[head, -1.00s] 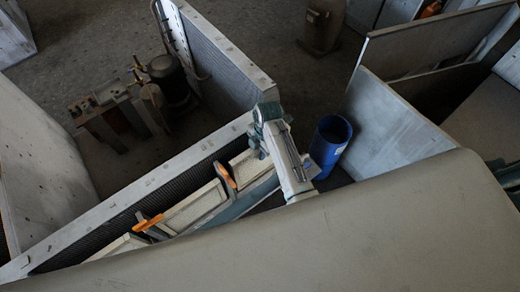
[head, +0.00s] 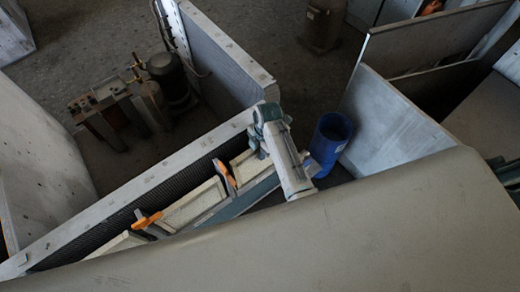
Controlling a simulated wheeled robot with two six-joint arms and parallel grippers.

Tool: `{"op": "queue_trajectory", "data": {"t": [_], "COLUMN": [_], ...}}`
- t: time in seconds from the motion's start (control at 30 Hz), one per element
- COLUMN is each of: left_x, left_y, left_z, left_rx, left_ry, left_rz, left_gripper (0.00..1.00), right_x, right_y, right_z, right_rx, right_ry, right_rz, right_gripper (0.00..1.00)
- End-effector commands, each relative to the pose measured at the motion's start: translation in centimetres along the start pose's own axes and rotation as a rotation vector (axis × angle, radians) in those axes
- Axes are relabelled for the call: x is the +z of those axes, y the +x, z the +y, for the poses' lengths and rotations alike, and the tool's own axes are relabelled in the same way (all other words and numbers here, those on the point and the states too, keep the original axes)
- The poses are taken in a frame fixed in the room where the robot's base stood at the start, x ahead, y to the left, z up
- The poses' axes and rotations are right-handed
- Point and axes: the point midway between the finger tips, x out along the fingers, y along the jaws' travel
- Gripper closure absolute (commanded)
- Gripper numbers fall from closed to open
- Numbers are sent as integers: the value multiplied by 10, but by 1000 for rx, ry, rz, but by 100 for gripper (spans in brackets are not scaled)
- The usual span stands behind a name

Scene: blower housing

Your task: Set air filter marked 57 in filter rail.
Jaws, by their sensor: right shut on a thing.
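Cream-coloured panels (head: 192,207), which look like air filter frames, stand in a row in a long slot beside a dark mesh. The slot's pale edge (head: 130,195) looks like the filter rail. Two orange clips or handles (head: 225,175) sit across the row. No number 57 is readable. My right gripper (head: 262,153) is at the upper right end of the row, below my wrist. It is shut on what seems to be the air filter. Its fingertips and most of the held thing are hidden. My left gripper is not in view.
A large beige surface (head: 330,245) fills the foreground and hides the lower part. A blue bin (head: 329,140) stands right of my arm. Grey panels (head: 390,120) stand at the right. A dark pump or compressor (head: 168,75) is at the upper left. Open floor lies behind.

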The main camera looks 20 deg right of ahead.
Motion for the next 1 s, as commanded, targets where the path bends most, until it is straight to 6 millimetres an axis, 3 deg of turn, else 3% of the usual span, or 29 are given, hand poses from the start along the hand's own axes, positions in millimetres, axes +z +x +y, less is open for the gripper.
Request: {"op": "queue_trajectory", "data": {"t": [0.57, 1.0], "left_x": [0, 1], "left_y": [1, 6], "left_z": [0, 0], "left_rx": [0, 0], "left_ry": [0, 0], "left_rz": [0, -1], "left_gripper": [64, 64], "right_x": [1, 3], "right_y": [3, 18], "right_z": [0, 0], "right_rx": [0, 0], "right_ry": [0, 0], "right_rz": [0, 0], "right_gripper": [100, 100]}}
